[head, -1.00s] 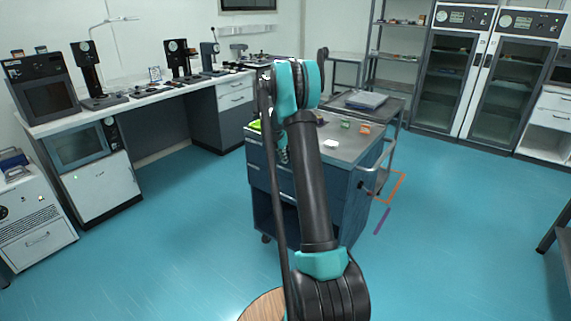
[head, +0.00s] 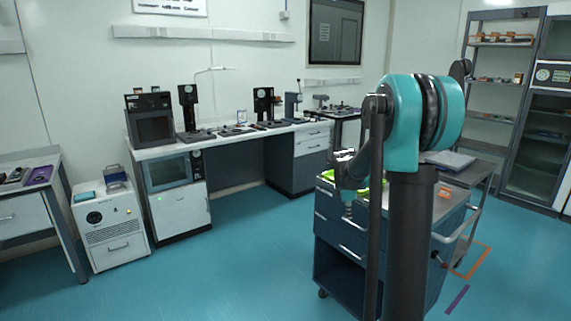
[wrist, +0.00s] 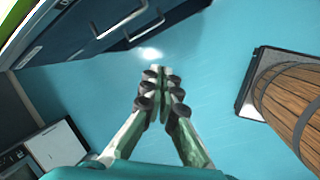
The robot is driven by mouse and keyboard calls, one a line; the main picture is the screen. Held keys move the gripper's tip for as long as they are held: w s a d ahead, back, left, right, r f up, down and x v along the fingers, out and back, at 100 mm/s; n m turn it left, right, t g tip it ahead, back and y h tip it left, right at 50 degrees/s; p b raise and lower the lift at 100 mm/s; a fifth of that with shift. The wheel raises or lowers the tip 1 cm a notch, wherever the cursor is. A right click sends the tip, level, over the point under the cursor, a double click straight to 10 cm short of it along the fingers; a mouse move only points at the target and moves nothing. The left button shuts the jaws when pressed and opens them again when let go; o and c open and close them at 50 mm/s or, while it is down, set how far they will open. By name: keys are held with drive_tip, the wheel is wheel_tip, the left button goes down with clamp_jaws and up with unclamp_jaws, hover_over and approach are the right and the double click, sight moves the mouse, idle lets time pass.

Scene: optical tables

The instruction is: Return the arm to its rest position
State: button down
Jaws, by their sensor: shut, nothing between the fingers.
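My gripper (wrist: 160,75) is shut and empty in the wrist view, its fingertips together over the bare blue floor. In the head view my arm stands up on the right, with its teal joint in front of the blue drawer cart (head: 335,232). The arm hides part of the cart.
Blue drawers with handles (wrist: 118,22) are at the wrist view's upper left. A wooden barrel (wrist: 290,95) stands at its right. A long bench (head: 235,137) with instruments runs along the wall. The floor (head: 235,265) left of the cart is clear.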

drive_tip(key=s+a+f+m, duration=0.2)
drive_tip(key=s+m, duration=0.3)
drive_tip(key=s, duration=0.6)
drive_tip(key=s+a+f+m+y, duration=0.1)
drive_tip(key=s+a+f+m, duration=0.1)
drive_tip(key=s+m, duration=0.4)
drive_tip(key=s+a+f+m+t+y, duration=0.1)
drive_tip(key=s+m, duration=0.5)
drive_tip(key=s, duration=1)
wheel_tip(320, 180, down, 2)
drive_tip(key=shift+s+a+f, duration=0.1)
drive_tip(key=shift+s+a, duration=0.1)
drive_tip(key=shift+a, duration=0.65)
